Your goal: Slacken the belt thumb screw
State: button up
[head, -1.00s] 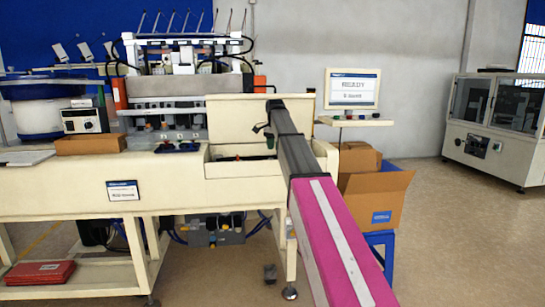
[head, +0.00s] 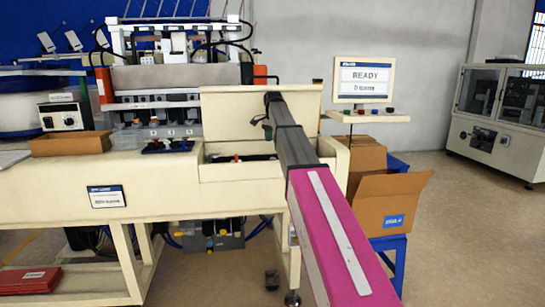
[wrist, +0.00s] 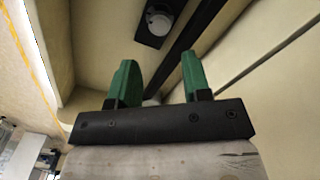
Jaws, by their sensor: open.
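In the wrist view my gripper (wrist: 154,85) shows two green fingers set apart, with no object gripped between them. Beyond the fingertips, at the top, a pale round knob (wrist: 160,17) sits on a black block (wrist: 150,38). It looks like a thumb screw, but I cannot tell for sure. The fingers are apart from it. A small pale round part (wrist: 152,101) shows low between the fingers, partly hidden by the gripper body. In the head view my arm reaches over the cream machine (head: 160,190), and the gripper's fingers are not clear there.
A dark strip (wrist: 190,45) runs diagonally beside the black block, between cream walls. In the head view a cream box-like housing (head: 225,115) stands behind a recess left of my arm. A screen (head: 362,78) reads READY. An open carton (head: 390,205) stands at the right.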

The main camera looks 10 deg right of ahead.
aim_at(273, 158)
notch_tip(273, 158, down, 9)
jog(key=shift+r, duration=0.2)
dwell(0.3)
jog(key=c, duration=0.6)
